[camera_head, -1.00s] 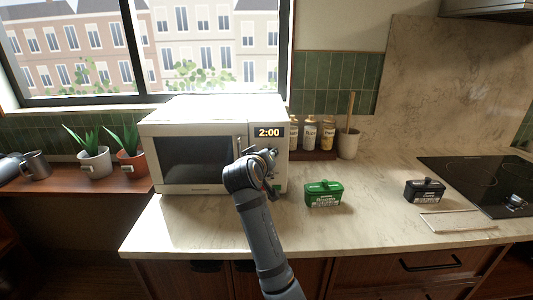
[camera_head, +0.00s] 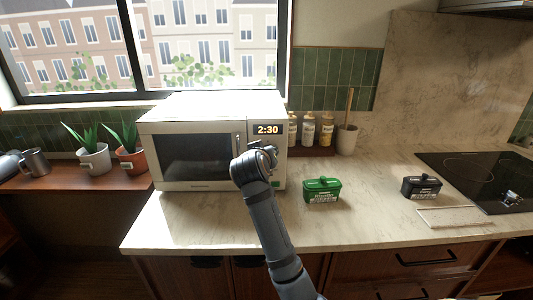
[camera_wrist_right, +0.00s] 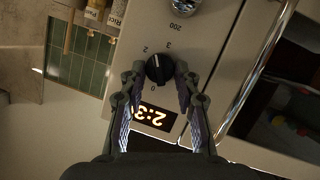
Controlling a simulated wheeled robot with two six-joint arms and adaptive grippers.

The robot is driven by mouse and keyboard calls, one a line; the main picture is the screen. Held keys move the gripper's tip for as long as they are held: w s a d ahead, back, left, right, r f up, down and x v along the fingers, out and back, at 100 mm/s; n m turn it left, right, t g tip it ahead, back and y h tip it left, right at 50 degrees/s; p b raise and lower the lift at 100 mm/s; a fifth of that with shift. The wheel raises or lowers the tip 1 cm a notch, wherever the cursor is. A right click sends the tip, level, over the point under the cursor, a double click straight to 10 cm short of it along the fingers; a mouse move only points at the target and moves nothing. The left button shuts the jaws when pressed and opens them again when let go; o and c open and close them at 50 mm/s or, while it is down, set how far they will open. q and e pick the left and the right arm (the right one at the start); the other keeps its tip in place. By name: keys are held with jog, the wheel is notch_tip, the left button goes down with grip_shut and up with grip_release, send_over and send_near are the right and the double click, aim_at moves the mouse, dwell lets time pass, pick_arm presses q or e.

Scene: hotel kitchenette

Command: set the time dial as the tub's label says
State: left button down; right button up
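The white microwave (camera_head: 190,116) stands on the counter, its display (camera_head: 267,129) reading 2:30. In the head view my right arm hides the dial. A green tub (camera_head: 322,190) and a black tub (camera_head: 421,187) stand on the counter; their labels are too small to read. My left gripper is out of view.
A silver knob (camera_wrist_right: 187,4) marked 200 and the door handle (camera_wrist_right: 262,65) are close to my right gripper. Several jars (camera_head: 309,130) and a utensil crock (camera_head: 346,140) stand behind. A black cooktop (camera_head: 475,178) is at the right.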

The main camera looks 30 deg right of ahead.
jog(key=o, duration=0.5)
jog(key=shift+c, duration=0.2)
notch_tip(320, 180, up, 10)
jog(key=shift+f, duration=0.1)
dwell(0.4)
